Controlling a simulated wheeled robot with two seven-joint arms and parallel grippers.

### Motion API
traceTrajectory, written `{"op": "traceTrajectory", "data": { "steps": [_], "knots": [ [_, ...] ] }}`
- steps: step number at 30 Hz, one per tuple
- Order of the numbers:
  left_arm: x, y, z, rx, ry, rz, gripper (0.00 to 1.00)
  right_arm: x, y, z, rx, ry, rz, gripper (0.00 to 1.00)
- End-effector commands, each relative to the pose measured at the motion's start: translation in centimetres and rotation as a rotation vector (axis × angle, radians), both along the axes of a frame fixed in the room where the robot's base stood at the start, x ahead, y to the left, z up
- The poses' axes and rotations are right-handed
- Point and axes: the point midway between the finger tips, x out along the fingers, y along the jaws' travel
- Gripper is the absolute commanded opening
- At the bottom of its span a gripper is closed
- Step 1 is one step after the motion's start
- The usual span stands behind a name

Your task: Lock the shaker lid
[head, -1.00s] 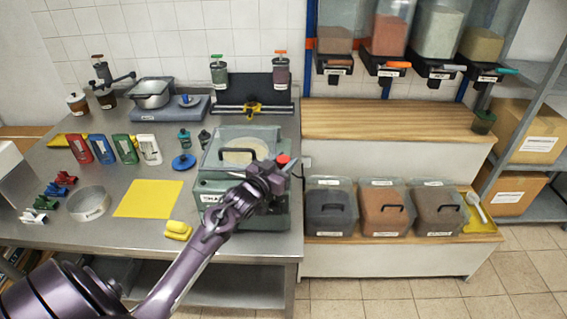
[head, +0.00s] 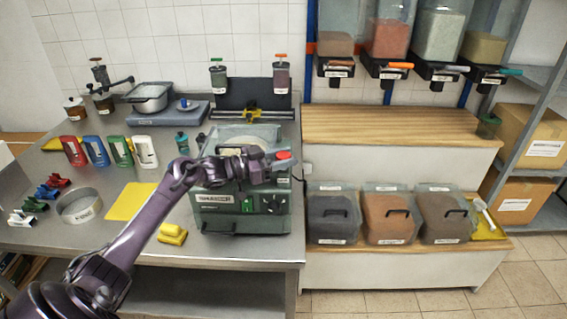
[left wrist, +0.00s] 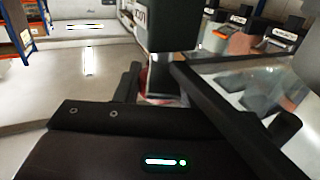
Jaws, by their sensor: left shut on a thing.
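The shaker (head: 241,221) is a green machine with a label and a dark knob on its front, at the front right of the steel table. Its clear lid (head: 232,135) lies over the top, partly hidden by my left arm. A red-tipped part (head: 283,155) shows at the lid's right side. My left gripper (head: 272,159) is at that red part and is shut on it. In the left wrist view a little red (left wrist: 143,77) shows between the fingers, mostly hidden. The right gripper is not in view.
A yellow block (head: 172,235) and a yellow mat (head: 131,201) lie left of the shaker. A sieve ring (head: 80,205) stands farther left. Lidded bins (head: 333,215) stand right of the table. A rack with two jars (head: 252,93) stands behind.

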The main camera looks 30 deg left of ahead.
Motion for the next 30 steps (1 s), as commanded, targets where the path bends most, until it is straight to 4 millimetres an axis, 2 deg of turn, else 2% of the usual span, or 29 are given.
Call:
{"op": "traceTrajectory", "data": {
  "steps": [13, 14, 18, 26, 30],
  "knots": [
    [0.06, 0.03, 0.24, 0.001, -0.006, -0.009, 0.13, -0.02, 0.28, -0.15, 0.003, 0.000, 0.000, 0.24],
    [0.07, 0.04, 0.24, 0.001, -0.006, -0.009, 0.37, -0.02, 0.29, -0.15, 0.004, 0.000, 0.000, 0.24],
    [0.05, 0.02, 0.19, 0.001, -0.004, -0.009, 0.55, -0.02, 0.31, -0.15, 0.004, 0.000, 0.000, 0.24],
    [0.01, 0.02, 0.08, 0.001, -0.002, -0.009, 0.56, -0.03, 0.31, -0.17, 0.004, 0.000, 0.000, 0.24],
    [-0.71, 0.60, -0.21, 0.001, 0.000, -0.008, 0.56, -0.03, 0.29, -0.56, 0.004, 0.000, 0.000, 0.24]
  ]
}}
